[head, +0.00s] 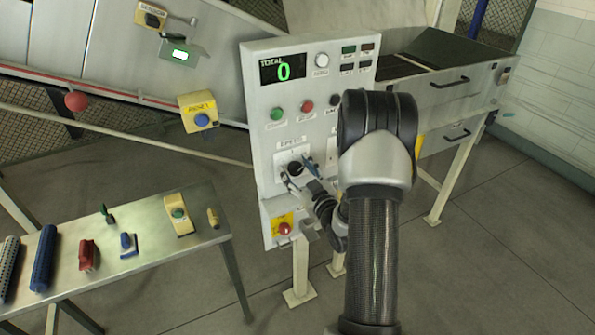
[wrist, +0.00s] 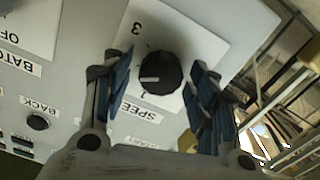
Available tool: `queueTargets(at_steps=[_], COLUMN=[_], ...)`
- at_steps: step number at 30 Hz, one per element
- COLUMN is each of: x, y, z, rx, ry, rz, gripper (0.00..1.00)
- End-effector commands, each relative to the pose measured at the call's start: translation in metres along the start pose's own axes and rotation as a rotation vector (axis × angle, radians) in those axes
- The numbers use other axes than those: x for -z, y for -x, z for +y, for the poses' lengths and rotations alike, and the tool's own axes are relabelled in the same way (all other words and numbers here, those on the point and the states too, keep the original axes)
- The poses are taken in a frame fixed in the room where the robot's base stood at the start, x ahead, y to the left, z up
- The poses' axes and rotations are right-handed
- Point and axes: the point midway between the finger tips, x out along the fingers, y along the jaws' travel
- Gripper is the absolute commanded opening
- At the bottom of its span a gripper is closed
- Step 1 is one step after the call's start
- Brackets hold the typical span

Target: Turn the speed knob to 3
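The black speed knob (wrist: 160,72) sits on a white plate on the grey control panel (head: 257,140). A white mark on the knob points left in the wrist view, close to the printed 1. A printed 3 shows at the plate's upper left; any 2 is not visible, and the left finger covers part of the plate. My gripper (wrist: 160,85) is open, with one blue-padded finger on each side of the knob and gaps between. In the head view the knob (head: 295,168) shows between the fingers of my gripper (head: 298,174).
The panel carries green (head: 277,114) and red (head: 307,107) buttons above the knob and a red stop button (head: 285,229) on yellow below. The display (head: 283,71) reads TOTAL 0. A side table (head: 150,235) with several small items stands at left.

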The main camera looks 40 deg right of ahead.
Motion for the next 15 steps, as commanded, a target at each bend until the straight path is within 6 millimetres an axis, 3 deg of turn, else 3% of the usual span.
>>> queueTargets(at_steps=[15], x=[0.0000], y=[0.0003], z=[0.0001], rx=[0.000], ry=[0.000], rz=[0.000], gripper=[0.17])
